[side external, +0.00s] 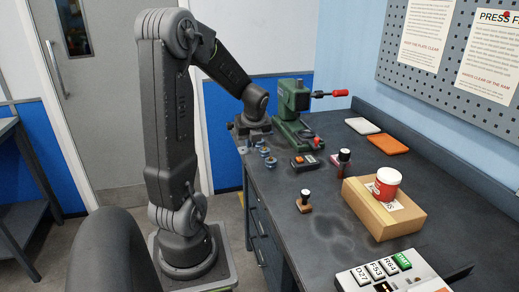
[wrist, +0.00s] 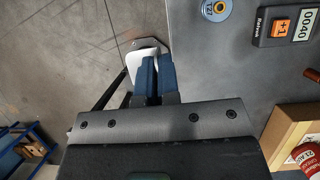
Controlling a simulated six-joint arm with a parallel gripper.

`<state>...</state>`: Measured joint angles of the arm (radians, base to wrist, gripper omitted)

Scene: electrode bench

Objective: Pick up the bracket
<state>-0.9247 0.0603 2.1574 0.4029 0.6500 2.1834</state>
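My gripper (wrist: 156,65) shows in the wrist view with two blue fingers close together and a narrow gap between them. A pale curved piece on a grey plate (wrist: 149,43) shows just past the fingertips, partly hidden by them. I cannot tell whether it is the bracket, or whether the fingers hold it. In the side external view my gripper (side external: 245,149) hangs at the left edge of the bench, beside the green press (side external: 292,97). I make out no bracket clearly on the bench there.
White (side external: 363,126) and orange (side external: 388,144) trays lie behind.

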